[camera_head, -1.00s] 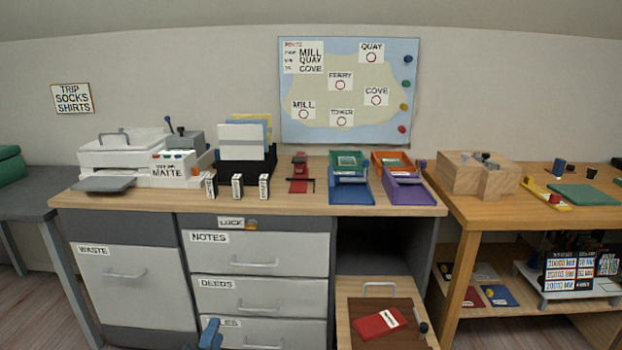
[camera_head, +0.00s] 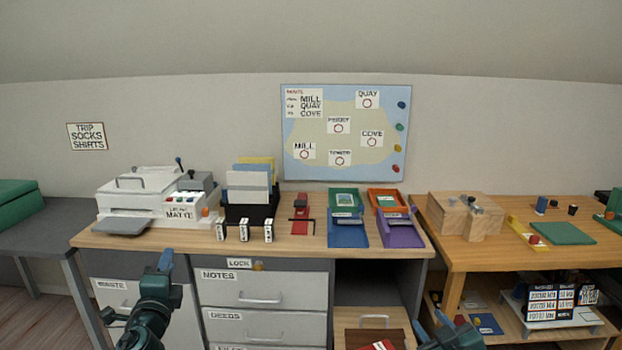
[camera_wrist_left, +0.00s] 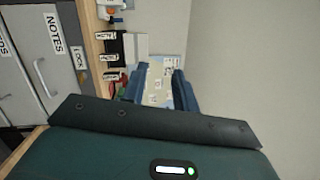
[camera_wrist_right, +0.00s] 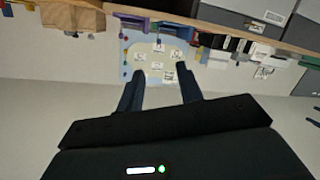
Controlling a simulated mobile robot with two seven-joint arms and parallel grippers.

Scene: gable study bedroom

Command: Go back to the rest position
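My left gripper (camera_head: 166,262) is raised in front of the desk's left drawers, pointing up. In the left wrist view its two blue fingers (camera_wrist_left: 158,72) stand apart with nothing between them. My right gripper (camera_head: 440,322) shows at the bottom edge of the head view, in front of the open drawer's right side. In the right wrist view its fingers (camera_wrist_right: 160,72) are also apart and empty. Neither gripper touches anything that I can see.
The desk (camera_head: 290,246) holds a printer (camera_head: 135,194), a file holder, a red stapler-like tool and coloured trays. An open low drawer (camera_head: 350,322) juts out with a red item inside. A wooden workbench (camera_head: 480,255) stands at the right. Room above the desk is free.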

